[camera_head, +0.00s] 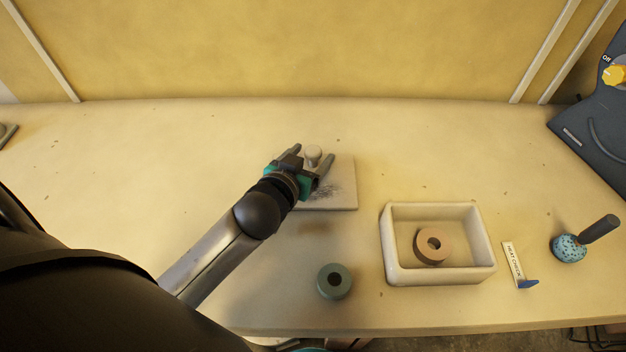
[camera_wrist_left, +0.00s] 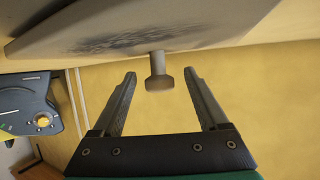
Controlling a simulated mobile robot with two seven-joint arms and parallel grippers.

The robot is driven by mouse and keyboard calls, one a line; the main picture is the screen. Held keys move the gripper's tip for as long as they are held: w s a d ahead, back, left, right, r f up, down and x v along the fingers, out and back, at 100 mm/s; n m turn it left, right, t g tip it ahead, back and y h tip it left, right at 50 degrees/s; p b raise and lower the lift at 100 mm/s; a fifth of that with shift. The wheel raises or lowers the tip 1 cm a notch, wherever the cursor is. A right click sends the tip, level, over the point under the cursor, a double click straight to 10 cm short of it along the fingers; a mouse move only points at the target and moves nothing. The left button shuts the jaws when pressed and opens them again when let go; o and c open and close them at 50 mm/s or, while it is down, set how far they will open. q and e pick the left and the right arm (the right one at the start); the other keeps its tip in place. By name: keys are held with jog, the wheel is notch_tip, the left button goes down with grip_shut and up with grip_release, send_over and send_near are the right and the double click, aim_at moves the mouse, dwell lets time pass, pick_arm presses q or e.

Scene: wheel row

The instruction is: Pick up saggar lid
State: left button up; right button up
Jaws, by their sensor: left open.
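The saggar lid (camera_head: 344,189) is a flat pale slab with dark smudges and a round knob (camera_head: 313,152). It lies on the bench near the middle of the head view, partly hidden by my left gripper (camera_head: 312,155). In the left wrist view, the lid (camera_wrist_left: 210,20) spans the top, and its knob (camera_wrist_left: 158,78) shows between the open fingers of my left gripper (camera_wrist_left: 160,74). A gap shows on each side of the knob, so the fingers do not appear to touch it. My right gripper is not in view.
A pale open box (camera_head: 440,273) holding a brown ring (camera_head: 423,246) stands right of the lid. A grey-green ring (camera_head: 334,290) lies in front. A heat-check label (camera_head: 513,262), a blue speckled ball with a dark handle (camera_head: 567,249) and a dark control panel (camera_head: 590,140) are farther right.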

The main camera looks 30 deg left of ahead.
pick_arm(q)
jog(key=shift+x, duration=0.8)
jog(key=shift+d, duration=0.1)
jog(key=c, duration=0.9)
grip_shut()
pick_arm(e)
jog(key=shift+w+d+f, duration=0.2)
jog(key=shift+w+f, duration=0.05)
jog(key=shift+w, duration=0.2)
